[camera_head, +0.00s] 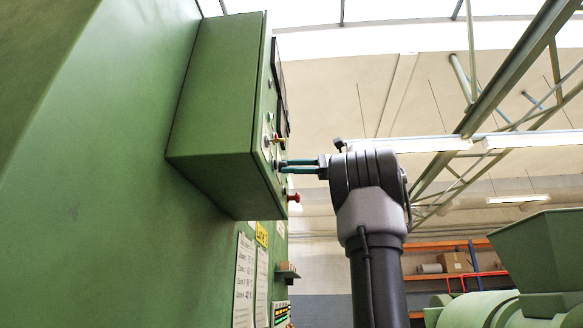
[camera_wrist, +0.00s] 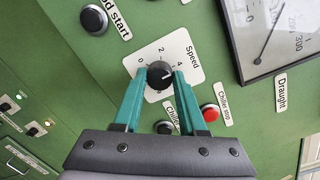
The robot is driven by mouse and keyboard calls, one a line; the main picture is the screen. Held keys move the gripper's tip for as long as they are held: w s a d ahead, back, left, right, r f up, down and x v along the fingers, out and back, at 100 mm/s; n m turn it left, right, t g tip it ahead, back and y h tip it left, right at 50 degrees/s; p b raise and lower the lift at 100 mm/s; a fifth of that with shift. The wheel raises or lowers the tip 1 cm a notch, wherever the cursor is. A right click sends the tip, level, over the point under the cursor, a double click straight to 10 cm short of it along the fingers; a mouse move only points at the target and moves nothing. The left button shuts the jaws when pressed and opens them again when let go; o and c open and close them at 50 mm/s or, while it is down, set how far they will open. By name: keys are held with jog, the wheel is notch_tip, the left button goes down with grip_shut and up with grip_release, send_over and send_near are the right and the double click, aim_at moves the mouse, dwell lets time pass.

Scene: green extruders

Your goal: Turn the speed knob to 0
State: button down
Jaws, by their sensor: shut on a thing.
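The speed knob (camera_wrist: 160,75) is a round black knob with a light pointer mark, on a white plate labelled "Speed" with a number scale. The 0, 2 and 4 show in the wrist view; the pointer mark lies toward the right, near the 4 side. My gripper (camera_wrist: 159,82) has its two teal fingers on either side of the knob, shut on it. In the head view my gripper (camera_head: 284,166) reaches left to the face of the green control box (camera_head: 217,100); the knob itself is hard to make out there.
A red chiller stop button (camera_wrist: 210,112) and a black button (camera_wrist: 164,128) sit close to the fingers. A dial gauge (camera_wrist: 275,35) and another black button (camera_wrist: 94,19) are farther off. In the head view a red button (camera_head: 294,198) sticks out below my gripper.

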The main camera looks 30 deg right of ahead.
jog(key=n+h, duration=0.1)
jog(key=n, duration=1)
jog(key=n+t+h, duration=0.1)
jog(key=n, duration=1)
jog(key=shift+s+f, duration=0.1)
dwell(0.5)
jog(key=shift+c, duration=2.3)
grip_release()
jog(key=shift+t, duration=0.3)
jog(key=v, duration=1)
jog(key=shift+s+d, duration=0.2)
jog(key=shift+d, duration=0.1)
